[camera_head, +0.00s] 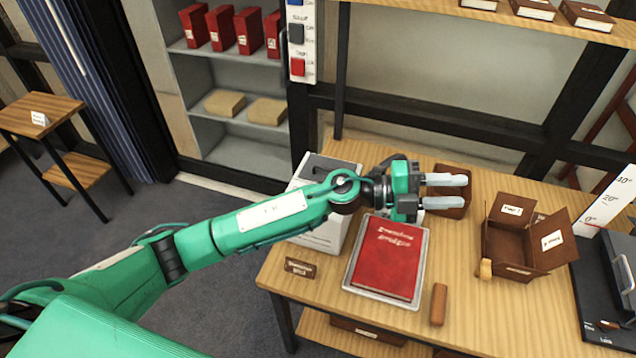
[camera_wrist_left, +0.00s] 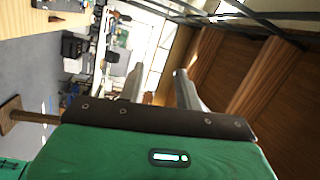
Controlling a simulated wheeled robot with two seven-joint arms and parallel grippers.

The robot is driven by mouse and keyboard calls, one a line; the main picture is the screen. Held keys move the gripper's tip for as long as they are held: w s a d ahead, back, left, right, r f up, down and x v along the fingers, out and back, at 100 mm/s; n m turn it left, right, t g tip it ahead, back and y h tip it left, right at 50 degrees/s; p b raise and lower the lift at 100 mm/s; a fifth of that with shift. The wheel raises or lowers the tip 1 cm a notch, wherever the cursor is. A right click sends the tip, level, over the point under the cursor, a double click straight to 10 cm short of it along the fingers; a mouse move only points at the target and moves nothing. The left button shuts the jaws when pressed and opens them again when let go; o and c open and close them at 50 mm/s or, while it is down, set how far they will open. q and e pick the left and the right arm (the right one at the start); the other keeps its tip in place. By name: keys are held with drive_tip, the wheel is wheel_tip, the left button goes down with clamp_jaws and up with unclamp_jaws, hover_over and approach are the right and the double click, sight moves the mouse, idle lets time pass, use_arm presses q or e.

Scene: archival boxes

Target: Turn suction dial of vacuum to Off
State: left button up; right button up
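No suction dial can be made out in either view. A white, box-shaped unit (camera_head: 318,238) with a grey top stands at the left end of the wooden table; I cannot tell whether it is the vacuum. My left forearm and wrist cross in front of it and hide part of it. My left gripper (camera_head: 461,191) is open and empty, its two grey fingers pointing right above the back of the table, past the white unit. The fingers also show apart in the left wrist view (camera_wrist_left: 159,72), with nothing between them. My right gripper is not in view.
A red book (camera_head: 388,258) lies on a grey tray on the table (camera_head: 466,300). An open brown box (camera_head: 508,243) stands to its right, a dark device (camera_head: 600,290) at the far right. A switch panel (camera_head: 301,45) hangs behind. A small side table (camera_head: 40,113) stands left.

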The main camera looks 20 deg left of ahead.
use_arm(q)
drive_tip(key=w+a+f+m+g+y, duration=0.4)
drive_tip(key=a+f+m+g+y, duration=0.15)
drive_tip(key=a+f+y, duration=0.35)
drive_tip(key=w+a+r+t+y, duration=0.1)
drive_tip(key=w+a+y, duration=0.2)
drive_tip(key=a, duration=0.4)
drive_tip(key=w+a+r+n+y, duration=0.1)
drive_tip(key=w+a+y, duration=0.25)
drive_tip(key=a, duration=0.25)
drive_tip(key=w+a+r+t+y, duration=0.1)
drive_tip(key=w+a+y, duration=0.1)
drive_tip(key=a+y, duration=0.35)
drive_tip(key=shift+h, duration=0.8)
drive_tip(key=f+p, duration=0.2)
drive_tip(key=f, duration=0.2)
drive_tip(key=f+p, duration=0.2)
drive_tip(key=f, duration=0.2)
drive_tip(key=a+f+p, duration=0.1)
drive_tip(key=f+p, duration=0.1)
drive_tip(key=f, duration=0.2)
drive_tip(key=shift+f, duration=0.75)
clamp_jaws()
